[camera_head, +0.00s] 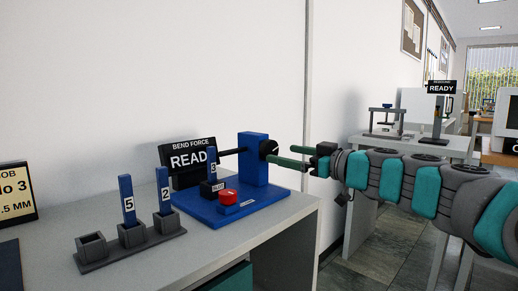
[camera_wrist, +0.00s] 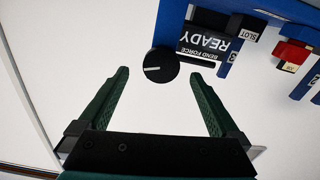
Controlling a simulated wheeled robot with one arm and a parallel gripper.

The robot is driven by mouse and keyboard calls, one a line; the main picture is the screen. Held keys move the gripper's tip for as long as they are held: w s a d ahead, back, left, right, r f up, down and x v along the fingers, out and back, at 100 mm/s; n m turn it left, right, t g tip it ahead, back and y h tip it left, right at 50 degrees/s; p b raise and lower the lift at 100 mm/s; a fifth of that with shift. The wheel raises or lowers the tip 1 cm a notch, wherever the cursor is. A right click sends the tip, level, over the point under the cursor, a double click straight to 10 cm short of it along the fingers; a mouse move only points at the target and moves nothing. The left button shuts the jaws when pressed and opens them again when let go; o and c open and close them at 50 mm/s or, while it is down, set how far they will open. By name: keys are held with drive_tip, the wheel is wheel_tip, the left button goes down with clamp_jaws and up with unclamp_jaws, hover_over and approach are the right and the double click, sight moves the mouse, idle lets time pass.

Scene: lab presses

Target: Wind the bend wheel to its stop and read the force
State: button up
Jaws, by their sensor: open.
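The blue bend press (camera_head: 254,160) stands on the near bench. Its black bend wheel (camera_head: 268,148) is on the right side of the upright and shows face-on in the wrist view (camera_wrist: 161,65), with one pale line across it. My gripper (camera_head: 279,154) is open, its green fingers pointing at the wheel. The display (camera_head: 189,163) reads BEND FORCE, READY. A blue strip marked 3 (camera_head: 212,166) stands in the press slot.
A red button (camera_head: 228,196) is on the press base. A grey rack (camera_head: 133,237) holds strips 5 (camera_head: 128,201) and 2 (camera_head: 163,190), with an empty left socket. A job card (camera_head: 16,192) reads No 3. Another bench (camera_head: 420,145) with a READY display stands behind.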

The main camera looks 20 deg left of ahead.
sight(272, 152)
drive_tip(key=p+x, duration=0.1)
drive_tip(key=x, duration=0.6)
drive_tip(key=shift+s, duration=0.1)
drive_tip(key=c, duration=1.4)
drive_tip(key=shift+f+m+b, duration=0.15)
drive_tip(key=shift+m+b, duration=0.2)
drive_tip(key=shift+m, duration=0.25)
drive_tip(key=shift+m+b, duration=0.4)
drive_tip(key=shift+m, duration=0.6)
drive_tip(key=o, duration=1.4)
